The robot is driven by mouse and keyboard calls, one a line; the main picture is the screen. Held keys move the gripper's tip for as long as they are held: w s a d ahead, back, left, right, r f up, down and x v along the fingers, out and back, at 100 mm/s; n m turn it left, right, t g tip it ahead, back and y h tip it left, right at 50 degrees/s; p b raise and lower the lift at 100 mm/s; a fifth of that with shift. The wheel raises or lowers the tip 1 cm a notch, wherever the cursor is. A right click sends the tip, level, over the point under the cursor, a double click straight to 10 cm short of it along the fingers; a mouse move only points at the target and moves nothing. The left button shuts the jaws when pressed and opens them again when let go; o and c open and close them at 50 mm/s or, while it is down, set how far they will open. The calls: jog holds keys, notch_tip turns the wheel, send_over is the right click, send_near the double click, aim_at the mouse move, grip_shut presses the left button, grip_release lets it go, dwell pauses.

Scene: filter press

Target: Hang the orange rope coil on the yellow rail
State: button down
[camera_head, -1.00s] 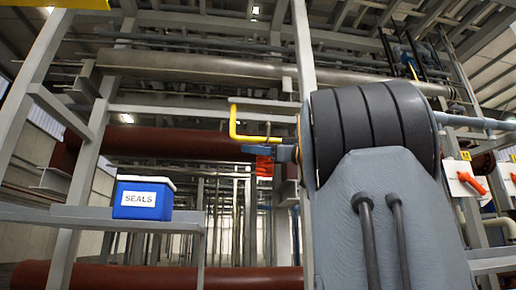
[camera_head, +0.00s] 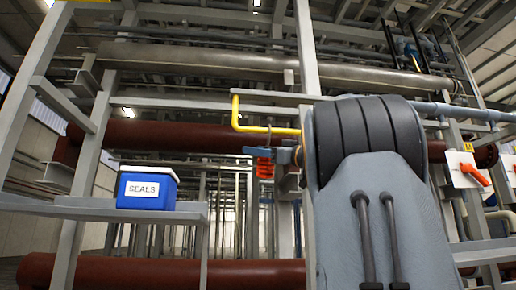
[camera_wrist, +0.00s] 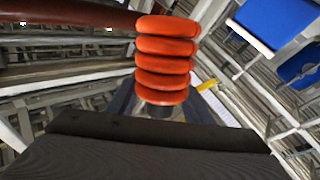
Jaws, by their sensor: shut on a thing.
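The orange rope coil (camera_wrist: 165,62) is held upright at the jaws in the wrist view, its several loops stacked. In the head view the coil (camera_head: 264,166) shows small, just below the yellow rail (camera_head: 268,130). The rail is a bent bar with an upturned left end. My gripper (camera_head: 272,152) is shut on the coil, and my dark arm hides what lies to its right. In the wrist view a bit of yellow (camera_wrist: 208,86) shows right of the coil. I cannot tell the depth gap between coil and rail.
A blue box marked SEALS (camera_head: 147,188) stands on a grey shelf (camera_head: 100,209) at the left. A grey upright post (camera_head: 306,50) stands beside my arm. Dark red pipes (camera_head: 160,272) run low and behind. A white panel with an orange handle (camera_head: 466,170) is at the right.

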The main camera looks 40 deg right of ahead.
jog(key=shift+f, duration=0.1)
dwell(0.3)
jog(key=c, duration=0.8)
grip_release()
jog(key=shift+s+f, duration=0.1)
